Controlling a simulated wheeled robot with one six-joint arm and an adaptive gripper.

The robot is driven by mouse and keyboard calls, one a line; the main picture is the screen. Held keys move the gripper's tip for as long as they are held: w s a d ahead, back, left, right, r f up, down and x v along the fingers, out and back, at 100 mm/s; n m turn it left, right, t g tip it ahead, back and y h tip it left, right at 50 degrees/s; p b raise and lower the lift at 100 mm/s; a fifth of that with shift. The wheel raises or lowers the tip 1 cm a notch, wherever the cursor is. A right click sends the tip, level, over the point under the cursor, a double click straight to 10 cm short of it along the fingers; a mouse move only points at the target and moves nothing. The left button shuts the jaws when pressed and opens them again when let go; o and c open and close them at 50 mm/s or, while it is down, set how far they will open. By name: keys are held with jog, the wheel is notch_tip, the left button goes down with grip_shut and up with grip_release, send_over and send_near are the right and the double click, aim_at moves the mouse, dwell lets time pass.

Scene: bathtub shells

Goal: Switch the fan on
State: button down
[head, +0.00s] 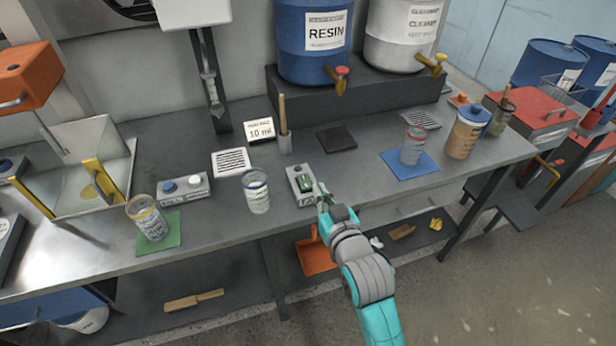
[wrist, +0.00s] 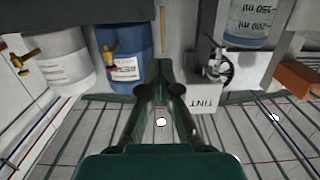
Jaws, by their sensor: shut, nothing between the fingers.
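A small grey switch box (head: 296,174) with a green rocker (head: 305,184) stands near the front edge of the bench in the head view. A white label (head: 309,199) is on its front; I cannot read it surely. My gripper (head: 322,198) is at the box's front right, close to the rocker. Its fingers are shut and empty; I cannot tell whether they touch the box. In the wrist view, my gripper (wrist: 161,68) shows its fingers together. A dark round part (head: 128,8), perhaps the fan, is cut off at the top left.
A glass jar (head: 256,192) stands left of the switch box. A two-button box (head: 184,188) is farther left. A cup on a blue mat (head: 397,172) stands to the right. A blue resin drum (head: 308,60) and a white cleaner drum (head: 395,38) stand behind.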

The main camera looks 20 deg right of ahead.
jog(key=shift+w, duration=0.1)
send_over(306, 183)
jog(key=s, duration=0.1)
jog(key=shift+f, duration=0.45)
jog(key=f, duration=0.1)
jog(key=w+f, duration=0.1)
jog(key=f, duration=0.1)
jog(key=shift+f, duration=0.55)
jog(key=shift+w+f, duration=0.1)
